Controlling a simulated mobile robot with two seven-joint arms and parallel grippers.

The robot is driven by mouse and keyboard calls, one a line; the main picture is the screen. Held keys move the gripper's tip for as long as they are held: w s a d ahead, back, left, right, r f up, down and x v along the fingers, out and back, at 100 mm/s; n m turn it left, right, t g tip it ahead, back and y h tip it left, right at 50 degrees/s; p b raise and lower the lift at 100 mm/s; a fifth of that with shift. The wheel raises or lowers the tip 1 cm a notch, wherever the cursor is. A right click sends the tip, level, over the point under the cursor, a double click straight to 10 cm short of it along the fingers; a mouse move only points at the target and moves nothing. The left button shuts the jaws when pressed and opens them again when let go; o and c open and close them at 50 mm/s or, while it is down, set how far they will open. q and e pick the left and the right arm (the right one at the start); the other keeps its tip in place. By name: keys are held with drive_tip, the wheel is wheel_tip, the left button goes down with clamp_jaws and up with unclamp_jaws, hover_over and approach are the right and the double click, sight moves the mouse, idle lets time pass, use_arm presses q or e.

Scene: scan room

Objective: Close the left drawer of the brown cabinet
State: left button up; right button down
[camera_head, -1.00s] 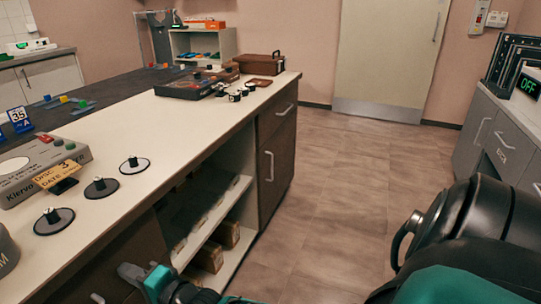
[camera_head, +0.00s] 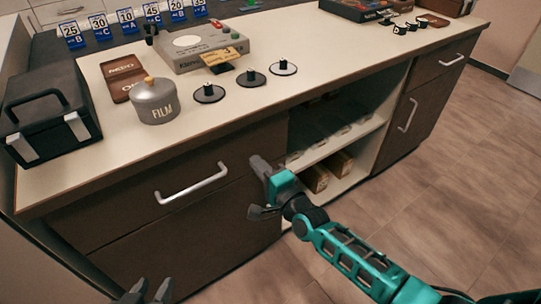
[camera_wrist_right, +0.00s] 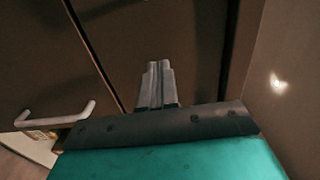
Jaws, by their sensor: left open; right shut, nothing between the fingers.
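The brown cabinet (camera_head: 225,237) stands under a pale worktop. Its left drawer front (camera_head: 110,215) carries a silver bar handle (camera_head: 192,183) and looks close to flush beneath the worktop edge; I cannot tell whether a small gap is left. My right gripper (camera_head: 256,188) is shut and empty, in front of the cabinet near the drawer's right end, right of the handle. In the right wrist view, its fingertips (camera_wrist_right: 159,66) point at dark brown panels, with a handle (camera_wrist_right: 55,118) at the left. My left gripper (camera_head: 147,291) is open and empty at the bottom edge, below the drawer.
Open shelves (camera_head: 335,140) with brown boxes lie right of the drawer, then a cupboard door with a handle (camera_head: 408,115). On the worktop stand a black case (camera_head: 45,115), a film canister (camera_head: 155,101) and a grey device (camera_head: 200,45). The floor (camera_head: 450,190) at right is clear.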

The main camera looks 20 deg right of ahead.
use_arm(q)
wheel_tip(320, 180, up, 8)
drive_tip(key=s+a+y+p, duration=0.1)
drive_tip(key=s+a+p, duration=0.1)
drive_tip(key=p, duration=1)
drive_tip(key=shift+a+r, duration=0.2)
drive_tip(key=shift+a, duration=0.2)
use_arm(e)
drive_tip(key=s+d+r+n+g+h, duration=0.1)
drive_tip(key=s+d+n+g, duration=0.2)
drive_tip(key=s+n, duration=0.5)
drive_tip(key=s+d+r+n+g+h, duration=0.2)
drive_tip(key=s+n, duration=0.6)
drive_tip(key=s, duration=0.7)
drive_tip(key=shift+d+r+n+g+h, duration=0.3)
drive_tip(key=shift+d+n+g, duration=0.1)
drive_tip(key=shift+g, duration=0.3)
drive_tip(key=shift+f, duration=0.1)
